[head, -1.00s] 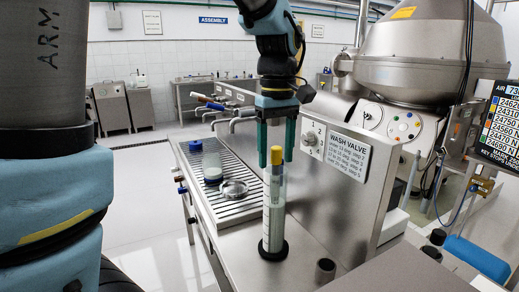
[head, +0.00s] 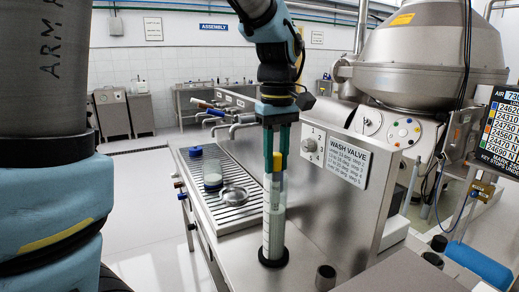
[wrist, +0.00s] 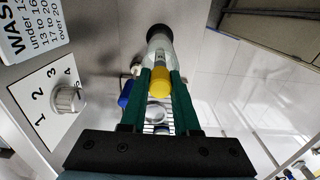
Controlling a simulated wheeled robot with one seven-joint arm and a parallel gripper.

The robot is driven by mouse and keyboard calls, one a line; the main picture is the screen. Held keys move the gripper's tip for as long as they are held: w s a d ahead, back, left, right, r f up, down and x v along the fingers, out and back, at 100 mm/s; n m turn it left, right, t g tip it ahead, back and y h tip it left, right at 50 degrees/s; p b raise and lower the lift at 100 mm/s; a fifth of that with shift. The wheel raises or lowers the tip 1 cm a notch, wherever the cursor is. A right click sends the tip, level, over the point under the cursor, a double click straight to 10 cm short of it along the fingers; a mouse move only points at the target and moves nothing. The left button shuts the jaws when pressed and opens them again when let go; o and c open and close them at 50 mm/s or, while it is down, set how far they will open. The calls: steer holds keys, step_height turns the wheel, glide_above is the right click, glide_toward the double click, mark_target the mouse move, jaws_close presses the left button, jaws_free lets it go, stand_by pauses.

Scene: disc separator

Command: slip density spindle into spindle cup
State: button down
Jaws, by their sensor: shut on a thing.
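The density spindle (head: 275,186), with a yellow top, stands upright inside a tall clear cylinder (head: 273,235) of pale liquid on a black base. The cylinder stands on the steel bench. My gripper (head: 277,168) points down over the cylinder, its green fingers shut on the spindle's yellow top. In the wrist view, the yellow top (wrist: 160,80) shows between the fingertips; the lower spindle is partly hidden by the liquid. A small dark open cup (head: 326,277), seemingly the spindle cup, stands on the bench to the right and nearer.
A drain grate (head: 238,213) at left carries a blue-capped jar (head: 212,172) and a metal dish (head: 233,195). A steel panel with the wash valve sign (head: 347,160) rises behind the cylinder on the right. Bench between cylinder and cup is clear.

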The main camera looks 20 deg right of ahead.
steer(key=shift+r+p, duration=3.9)
steer(key=shift+r, duration=0.65)
step_height(320, 180, up, 14)
steer(key=shift+r+p, duration=0.2)
steer(key=shift+p, duration=0.15)
steer(key=shift+r, duration=2.5)
